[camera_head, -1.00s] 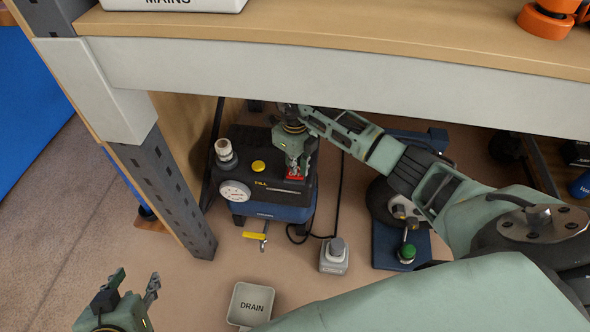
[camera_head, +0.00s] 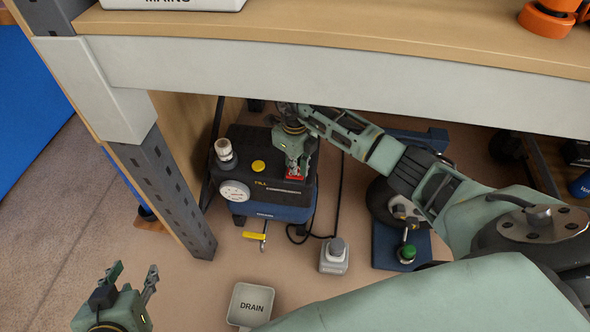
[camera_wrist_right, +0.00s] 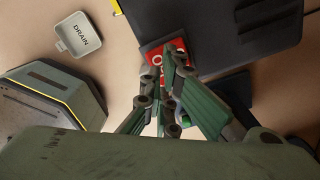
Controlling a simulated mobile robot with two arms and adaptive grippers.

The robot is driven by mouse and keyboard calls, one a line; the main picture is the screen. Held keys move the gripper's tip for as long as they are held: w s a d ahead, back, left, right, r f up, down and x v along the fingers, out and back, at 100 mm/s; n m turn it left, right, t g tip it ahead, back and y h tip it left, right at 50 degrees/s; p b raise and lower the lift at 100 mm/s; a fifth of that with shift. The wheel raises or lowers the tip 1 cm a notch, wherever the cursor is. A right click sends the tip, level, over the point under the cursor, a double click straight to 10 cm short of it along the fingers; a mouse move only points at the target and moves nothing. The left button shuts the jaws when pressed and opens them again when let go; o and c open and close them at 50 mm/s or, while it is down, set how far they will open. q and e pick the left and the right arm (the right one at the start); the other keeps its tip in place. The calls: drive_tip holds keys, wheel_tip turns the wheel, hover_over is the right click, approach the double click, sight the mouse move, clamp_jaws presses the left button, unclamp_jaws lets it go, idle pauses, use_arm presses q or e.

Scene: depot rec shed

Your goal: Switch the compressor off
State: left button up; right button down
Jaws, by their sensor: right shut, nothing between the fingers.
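The compressor (camera_head: 258,198) is a dark unit with a blue lower part, standing on the floor under the bench. It has a white dial gauge (camera_head: 234,191), a yellow round button (camera_head: 258,166) and a red switch (camera_head: 295,177) on top. The red switch with white lettering also shows in the right wrist view (camera_wrist_right: 156,54). My right gripper (camera_head: 296,168) is shut and empty, its fingertips at the red switch and partly covering it. Whether they touch it I cannot tell. My left gripper (camera_head: 131,279) is open and empty at the lower left, away from the compressor.
The bench edge (camera_head: 330,88) and its metal leg (camera_head: 165,190) frame the space. A yellow-handled valve (camera_head: 256,236) projects from the compressor's front.

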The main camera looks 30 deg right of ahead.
use_arm(q)
drive_tip(key=shift+w+d+r+t+h+b, duration=0.2)
drive_tip(key=shift+w+d+r+t, duration=0.1)
drive_tip(key=shift+w+r+t, duration=0.35)
drive_tip(key=shift+w+d+r+t+h+b, duration=0.25)
drive_tip(key=shift+w+r+t, duration=0.2)
drive_tip(key=shift+w+r, duration=0.3)
use_arm(e)
drive_tip(key=shift+f, duration=0.55)
idle(0.9)
use_arm(q)
drive_tip(key=shift+w+d+r+t, duration=0.15)
drive_tip(key=shift+w+r+t, duration=0.15)
drive_tip(key=shift+r, duration=0.25)
drive_tip(key=shift+w+d+r+t, duration=0.15)
drive_tip(key=shift+w+r+t, duration=0.15)
drive_tip(key=shift+r, duration=0.2)
drive_tip(key=shift+w+d+r+t, duration=0.2)
drive_tip(key=shift+r+t, duration=0.1)
drive_tip(key=shift+r, duration=0.25)
use_arm(e)
drive_tip(key=shift+f, duration=0.5)
idle(0.3)
